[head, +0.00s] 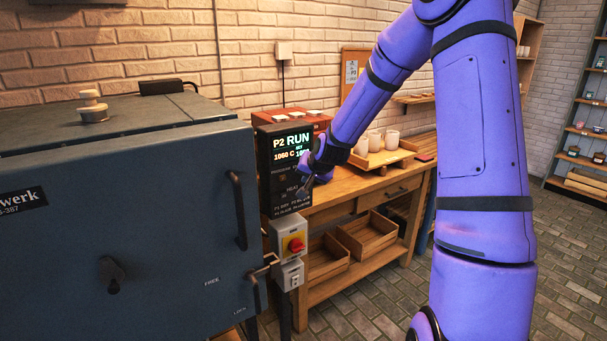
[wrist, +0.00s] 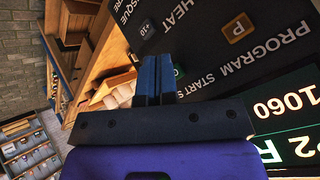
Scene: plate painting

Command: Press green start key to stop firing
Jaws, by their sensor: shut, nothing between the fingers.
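The kiln controller (head: 284,205) is a dark upright panel beside the blue-grey kiln (head: 120,200). Its lit display (head: 293,146) reads P2 RUN and 1060 C; it also shows, turned around, in the wrist view (wrist: 285,110). In the wrist view a green start key (wrist: 179,71) shows only as a sliver beside the fingers, next to the words PROGRAM START. My gripper (wrist: 155,62) is shut and empty, its fingertips over or close to that key; I cannot tell whether they touch it. In the head view my gripper (head: 306,187) is in front of the panel's lower half.
An orange P key (wrist: 238,28) sits near the fingers on the panel. Below the controller is a red rotary switch (head: 296,244) on a yellow plate. A wooden bench (head: 340,193) with a tray of white cups (head: 380,160) stands behind to the right.

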